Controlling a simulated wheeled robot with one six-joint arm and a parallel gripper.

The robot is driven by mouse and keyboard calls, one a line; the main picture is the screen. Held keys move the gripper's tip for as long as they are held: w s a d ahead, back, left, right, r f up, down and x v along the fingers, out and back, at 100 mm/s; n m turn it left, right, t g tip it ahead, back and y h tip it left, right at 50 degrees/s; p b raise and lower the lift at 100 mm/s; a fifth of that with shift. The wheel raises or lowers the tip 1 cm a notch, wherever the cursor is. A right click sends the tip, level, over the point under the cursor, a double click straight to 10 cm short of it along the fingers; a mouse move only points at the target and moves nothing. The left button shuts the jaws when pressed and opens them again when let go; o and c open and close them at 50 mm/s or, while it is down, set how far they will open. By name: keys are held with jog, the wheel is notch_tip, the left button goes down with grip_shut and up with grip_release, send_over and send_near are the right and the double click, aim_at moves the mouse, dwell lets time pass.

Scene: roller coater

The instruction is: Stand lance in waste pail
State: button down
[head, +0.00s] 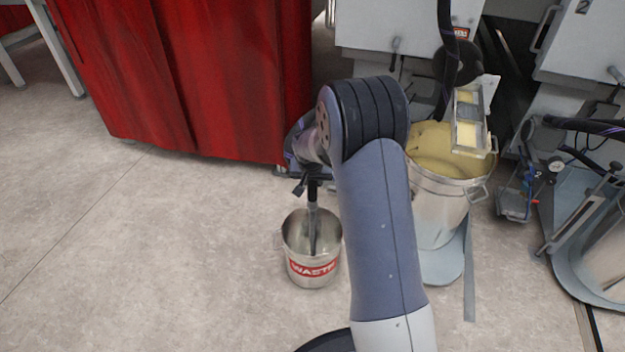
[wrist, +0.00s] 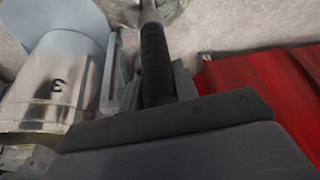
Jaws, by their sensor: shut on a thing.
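The lance (head: 312,217) is a thin rod with a black grip, and it hangs close to upright. Its lower part is inside the waste pail (head: 314,268), a metal bucket with a red WASTE label on the floor. I cannot tell whether its tip touches the pail's bottom. My gripper (head: 312,178) is shut on the lance's black grip above the pail, partly hidden by my arm. In the wrist view the black grip (wrist: 155,60) runs between my fingers (wrist: 150,80), and part of the pail (wrist: 178,8) shows at the top edge.
A metal drum (head: 437,200) of yellow powder stands right of my arm, with a box-like holder (head: 468,120) on its rim. A red curtain (head: 190,80) hangs behind the pail. Hoses and machines fill the right side. The floor (head: 130,250) at left is clear.

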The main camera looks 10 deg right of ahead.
jog(key=shift+f+b, duration=0.55)
jog(key=shift+f, duration=0.25)
jog(key=c, duration=1)
grip_release()
jog(key=p+v, duration=0.4)
jog(key=v, duration=0.7)
jog(key=shift+w+f, duration=0.1)
jog(key=b+x, duration=0.4)
jog(key=x, duration=0.6)
jog(key=shift+f, duration=0.35)
jog(key=shift+w+r+p, duration=0.1)
jog(key=shift+r+p, duration=0.45)
jog(key=shift+r, duration=0.15)
jog(key=shift+f, duration=0.1)
